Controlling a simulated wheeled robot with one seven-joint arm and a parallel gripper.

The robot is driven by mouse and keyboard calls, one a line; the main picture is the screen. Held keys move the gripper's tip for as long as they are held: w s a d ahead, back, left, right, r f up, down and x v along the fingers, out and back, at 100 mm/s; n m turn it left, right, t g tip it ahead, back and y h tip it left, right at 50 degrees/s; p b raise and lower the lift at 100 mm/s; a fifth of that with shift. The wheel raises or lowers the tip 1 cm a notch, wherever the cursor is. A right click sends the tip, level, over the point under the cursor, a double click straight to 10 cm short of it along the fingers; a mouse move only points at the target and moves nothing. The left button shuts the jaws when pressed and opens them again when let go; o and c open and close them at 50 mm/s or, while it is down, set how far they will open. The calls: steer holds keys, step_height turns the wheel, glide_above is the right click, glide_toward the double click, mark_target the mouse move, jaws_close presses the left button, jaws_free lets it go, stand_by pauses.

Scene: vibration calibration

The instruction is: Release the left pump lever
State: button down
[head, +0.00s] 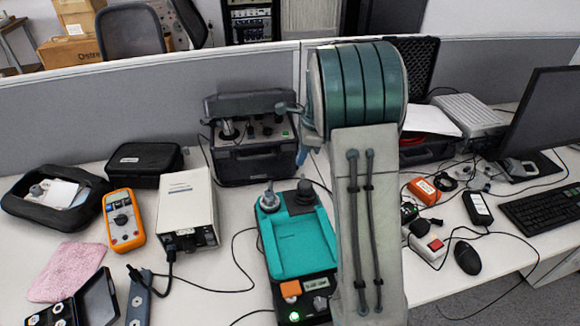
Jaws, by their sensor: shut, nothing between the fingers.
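A teal device (303,246) with a small display stands in the middle of the bench in the head view. A grey upright fitting (268,197) is at its back left corner and a dark block (300,198) at its back right. Behind it stands an open dark case (254,165) with a black upright cylinder and several knobs on its panel. I cannot tell which part is the left pump lever. My gripper (302,154) shows only in part beside my large arm, shut and empty, in front of the case's right edge.
On the left are a white box (187,207), an orange multimeter (123,220), a black pouch (144,163) and a pink cloth (68,271). On the right are a mouse (467,258), keyboard (545,208) and monitor (540,115). Loose cables cross the bench. A grey partition (150,93) stands behind.

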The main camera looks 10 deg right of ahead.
mark_target(270, 187)
steer(key=x, duration=0.9)
steer(key=shift+s, duration=0.1)
steer(key=shift+w+a+p, duration=0.25)
steer(key=shift+a, duration=0.75)
steer(key=shift+w+a+p, duration=0.25)
steer(key=shift+a, duration=0.7)
